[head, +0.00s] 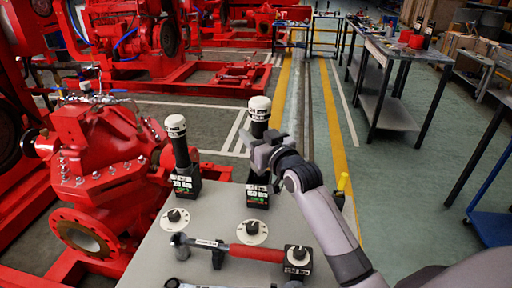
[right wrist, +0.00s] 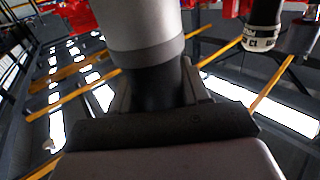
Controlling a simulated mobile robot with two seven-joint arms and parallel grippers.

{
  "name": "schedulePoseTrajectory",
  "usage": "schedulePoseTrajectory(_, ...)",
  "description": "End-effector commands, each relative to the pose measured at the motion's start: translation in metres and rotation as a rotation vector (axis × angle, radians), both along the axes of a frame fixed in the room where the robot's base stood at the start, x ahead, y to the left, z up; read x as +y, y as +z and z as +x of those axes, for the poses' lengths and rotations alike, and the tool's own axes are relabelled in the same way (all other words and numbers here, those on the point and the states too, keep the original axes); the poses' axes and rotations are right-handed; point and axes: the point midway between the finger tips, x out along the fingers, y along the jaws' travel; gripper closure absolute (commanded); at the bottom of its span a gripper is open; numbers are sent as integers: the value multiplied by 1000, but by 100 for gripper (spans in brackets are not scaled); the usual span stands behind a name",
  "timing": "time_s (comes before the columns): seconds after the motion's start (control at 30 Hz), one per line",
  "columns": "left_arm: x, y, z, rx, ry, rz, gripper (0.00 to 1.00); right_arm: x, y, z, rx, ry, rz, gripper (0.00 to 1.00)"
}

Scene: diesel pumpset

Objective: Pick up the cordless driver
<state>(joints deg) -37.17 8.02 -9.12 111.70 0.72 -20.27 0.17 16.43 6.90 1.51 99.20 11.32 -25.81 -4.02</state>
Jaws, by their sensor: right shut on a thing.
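Two upright cordless drivers stand on a grey table top (head: 210,218), each with a white top, a dark shaft and a black base with a lit label. The left one (head: 180,150) is free; the right one (head: 259,112) is at my right gripper (head: 264,152). My right gripper is shut on the right driver's dark shaft, below its white top. The held driver also fills the upper middle of the right wrist view (right wrist: 148,35), between the fingers. The other driver shows there at top right (right wrist: 264,28). My left gripper is not in view.
A red-handled torque wrench (head: 255,252) lies across the front of the table. Round dials (head: 252,232) and a black knob box (head: 298,260) are near it. A red pump (head: 95,160) stands left. A workbench (head: 390,50) stands back right beyond clear floor.

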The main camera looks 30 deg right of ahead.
Motion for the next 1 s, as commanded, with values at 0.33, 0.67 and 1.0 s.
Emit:
schedulePoseTrajectory(0.33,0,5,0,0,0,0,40,0,82,0,-13,0,0,100)
schedulePoseTrajectory(0.67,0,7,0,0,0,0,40,0,130,0,-10,0,0,100)
schedulePoseTrajectory(1.0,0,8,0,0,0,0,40,0,143,0,-7,0,-1,100)
